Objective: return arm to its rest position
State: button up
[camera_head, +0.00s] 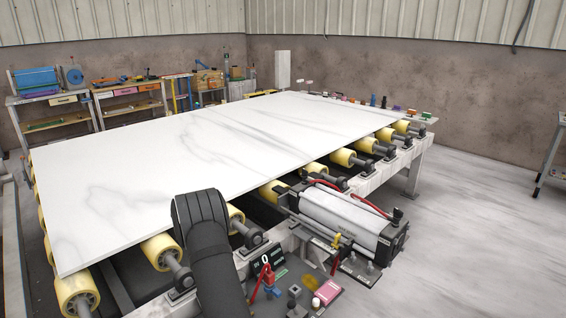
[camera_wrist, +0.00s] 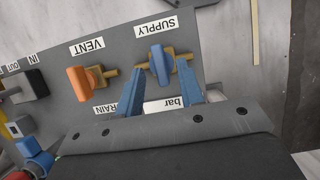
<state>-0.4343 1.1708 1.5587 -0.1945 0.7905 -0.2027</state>
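My gripper (camera_wrist: 159,76) shows in the wrist view as two blue fingers spread apart, with nothing held between them. Beyond their tips is a blue valve handle (camera_wrist: 158,60) under an upside-down SUPPLY label. It lies between the fingertips in the picture, with gaps on both sides; I cannot tell the depth between them. An orange valve handle (camera_wrist: 86,84) by the VENT label is to the left. In the head view my dark arm reaches up from the bottom edge, and my gripper is not visible there.
A large white stone slab (camera_head: 200,150) lies on yellow rollers (camera_head: 162,251). A cylinder unit (camera_head: 340,220) and a small panel with red parts (camera_head: 268,268) are right of my arm. Benches (camera_head: 130,95) line the back wall.

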jog(key=v, duration=1.5)
jog(key=x, duration=1.7)
jog(key=shift+s, duration=0.1)
jog(key=shift+w+r+m+y, duration=0.15)
jog(key=shift+m+y, duration=0.25)
jog(key=shift+m, duration=0.5)
jog(key=m+y, duration=0.1)
jog(key=m, duration=0.2)
jog(key=m+g+y, duration=0.1)
jog(key=m, duration=0.2)
jog(key=shift+d, duration=0.1)
jog(key=shift+o, duration=0.4)
